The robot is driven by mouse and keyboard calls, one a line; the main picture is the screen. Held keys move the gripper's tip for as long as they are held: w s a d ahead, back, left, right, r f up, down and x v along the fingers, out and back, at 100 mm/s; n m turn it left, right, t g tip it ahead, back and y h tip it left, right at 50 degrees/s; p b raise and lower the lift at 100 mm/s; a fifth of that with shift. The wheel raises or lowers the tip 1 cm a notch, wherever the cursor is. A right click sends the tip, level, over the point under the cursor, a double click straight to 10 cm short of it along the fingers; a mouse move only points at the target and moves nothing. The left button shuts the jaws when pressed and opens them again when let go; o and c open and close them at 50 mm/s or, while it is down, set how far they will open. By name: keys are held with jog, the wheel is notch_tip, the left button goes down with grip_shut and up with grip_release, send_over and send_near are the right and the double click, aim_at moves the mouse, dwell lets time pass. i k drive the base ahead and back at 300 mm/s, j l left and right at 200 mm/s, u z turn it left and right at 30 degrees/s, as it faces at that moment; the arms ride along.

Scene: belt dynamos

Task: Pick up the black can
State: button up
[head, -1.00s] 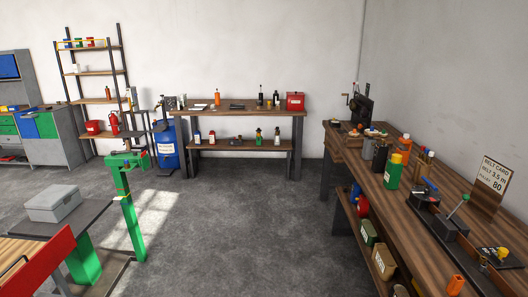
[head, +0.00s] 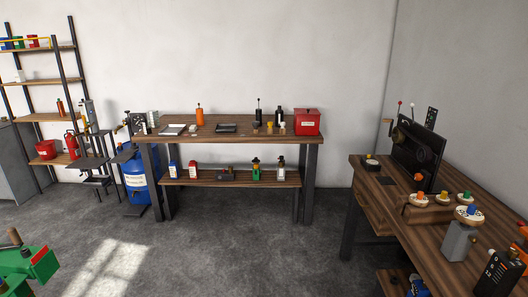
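Two small black containers stand on the back workbench top, left of the red box: one with a thin spout like an oil can (head: 258,115), and a black bottle-like one (head: 279,117) just to its right. A larger dark block-like container with white marks (head: 498,275) stands on the right workbench, near the lower right corner. I cannot tell for sure which of these is the black can. My gripper is not in view, and nothing is seen held.
The back workbench (head: 230,138) also carries an orange bottle (head: 200,116) and a red box (head: 307,122). The right workbench (head: 400,235) is crowded with spools and a dark machine (head: 417,155). A green stand (head: 25,268) is at lower left. The middle floor is clear.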

aim_at(279, 113)
jog(key=i, duration=2.85)
jog(key=i+u, duration=0.2)
jog(key=i, duration=0.25)
jog(key=i+l+u, duration=0.25)
jog(key=i, duration=0.15)
jog(key=i+l+u, duration=0.2)
jog(key=i, duration=0.25)
jog(key=i+l+u, duration=0.2)
jog(key=i, duration=0.2)
jog(key=i+l+u, duration=0.7)
